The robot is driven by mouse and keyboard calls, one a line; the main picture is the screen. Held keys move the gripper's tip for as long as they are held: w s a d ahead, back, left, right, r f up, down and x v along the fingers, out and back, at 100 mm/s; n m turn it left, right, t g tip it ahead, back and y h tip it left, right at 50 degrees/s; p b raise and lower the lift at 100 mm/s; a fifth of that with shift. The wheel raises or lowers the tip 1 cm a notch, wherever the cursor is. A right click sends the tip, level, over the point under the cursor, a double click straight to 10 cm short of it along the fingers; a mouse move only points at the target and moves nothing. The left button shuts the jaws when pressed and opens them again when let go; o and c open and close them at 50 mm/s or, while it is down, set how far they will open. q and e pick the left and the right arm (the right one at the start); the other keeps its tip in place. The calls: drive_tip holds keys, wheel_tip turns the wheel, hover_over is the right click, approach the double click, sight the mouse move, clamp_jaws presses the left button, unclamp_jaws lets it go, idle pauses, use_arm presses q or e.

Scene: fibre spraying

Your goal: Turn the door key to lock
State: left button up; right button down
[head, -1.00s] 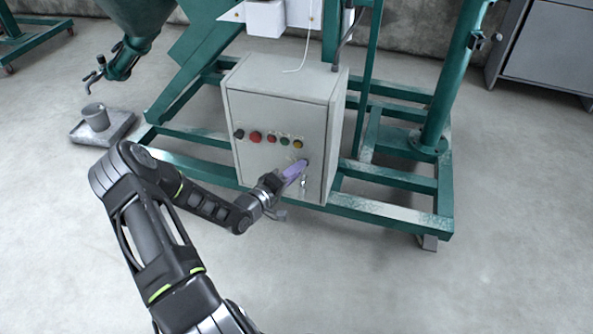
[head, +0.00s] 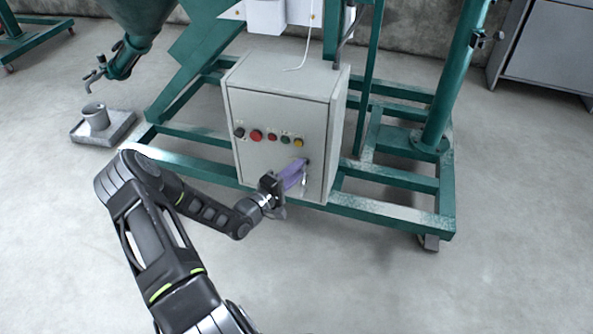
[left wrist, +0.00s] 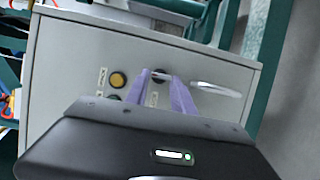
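The grey control box (head: 275,110) stands on the green frame, with a row of coloured buttons on its door. The door lock (head: 307,161) is near the door's right edge; it shows as a dark round piece in the left wrist view (left wrist: 159,75). A pale metal piece, seemingly a hanging key (left wrist: 216,88), extends beside it. My left gripper (head: 303,163) has its purple fingertips at the lock. In the left wrist view the tips (left wrist: 160,77) lie either side of the lock with a small gap; whether they grip the key is unclear. My right gripper is out of view.
A yellow button (left wrist: 118,80) is close to the left fingers. The green frame (head: 390,208) surrounds the box's base. A tray with a grey cup (head: 95,116) is on the floor at left. The floor in front is clear.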

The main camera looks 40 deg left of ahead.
use_arm(q)
drive_tip(key=o, duration=0.4)
drive_tip(key=shift+o, duration=0.2)
drive_tip(key=s+p, duration=0.2)
drive_tip(key=s, duration=0.6)
drive_tip(key=shift+a, duration=0.25)
drive_tip(key=shift+w+f, duration=0.1)
